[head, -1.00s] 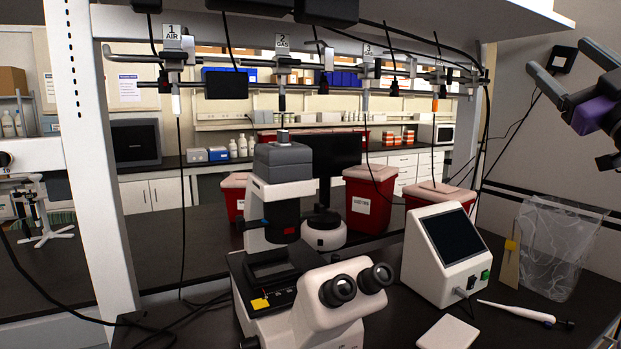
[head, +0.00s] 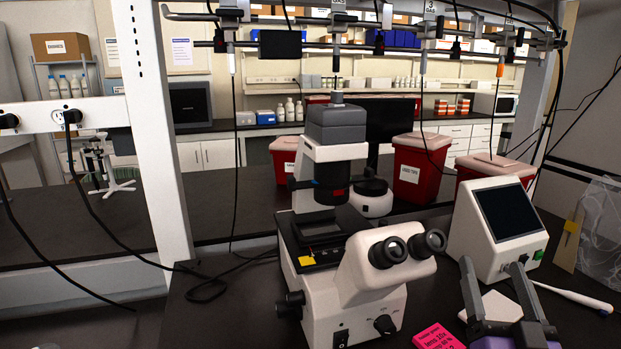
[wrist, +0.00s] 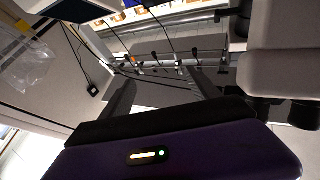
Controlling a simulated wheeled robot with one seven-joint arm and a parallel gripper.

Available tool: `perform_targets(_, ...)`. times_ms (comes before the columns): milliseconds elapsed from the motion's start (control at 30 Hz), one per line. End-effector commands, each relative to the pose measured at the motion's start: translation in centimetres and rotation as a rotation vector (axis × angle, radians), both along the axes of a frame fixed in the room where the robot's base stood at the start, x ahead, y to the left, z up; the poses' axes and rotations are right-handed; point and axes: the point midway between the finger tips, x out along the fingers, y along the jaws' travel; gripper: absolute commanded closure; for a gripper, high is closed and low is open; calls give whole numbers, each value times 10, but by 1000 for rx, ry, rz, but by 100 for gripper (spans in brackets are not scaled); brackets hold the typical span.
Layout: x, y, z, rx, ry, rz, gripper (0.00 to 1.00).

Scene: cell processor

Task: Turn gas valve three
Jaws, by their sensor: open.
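The label and fitting of gas valve three (head: 429,28) are on the overhead rail at the upper right of the head view, with a thin tube hanging below. The label is near the top edge; the handle is too small to make out. My gripper (head: 491,264) is low at the right, well below the valve, fingers pointing up. It is open and empty beside the microscope eyepieces. In the wrist view my gripper (wrist: 162,83) shows its two fingers apart, with the valve rail (wrist: 172,63) small beyond them; I cannot tell which valve is which there.
A white microscope (head: 350,270) stands left of my gripper. A white box with a dark screen (head: 508,213) is just behind it. Red bins (head: 415,170) stand further back. Hoses and cables hang from the rail.

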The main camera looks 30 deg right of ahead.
Motion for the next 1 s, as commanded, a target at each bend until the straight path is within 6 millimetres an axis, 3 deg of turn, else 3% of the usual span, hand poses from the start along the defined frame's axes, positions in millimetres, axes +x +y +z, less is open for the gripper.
perform_targets(100,-8,46,-38,37,58,65,29)
perform_targets(267,-27,104,-77,69,145,153,29)
perform_targets(600,-98,211,-148,94,420,382,29)
perform_targets(800,-152,253,-185,113,615,522,29)
perform_targets(1000,-187,273,-204,119,728,617,29)
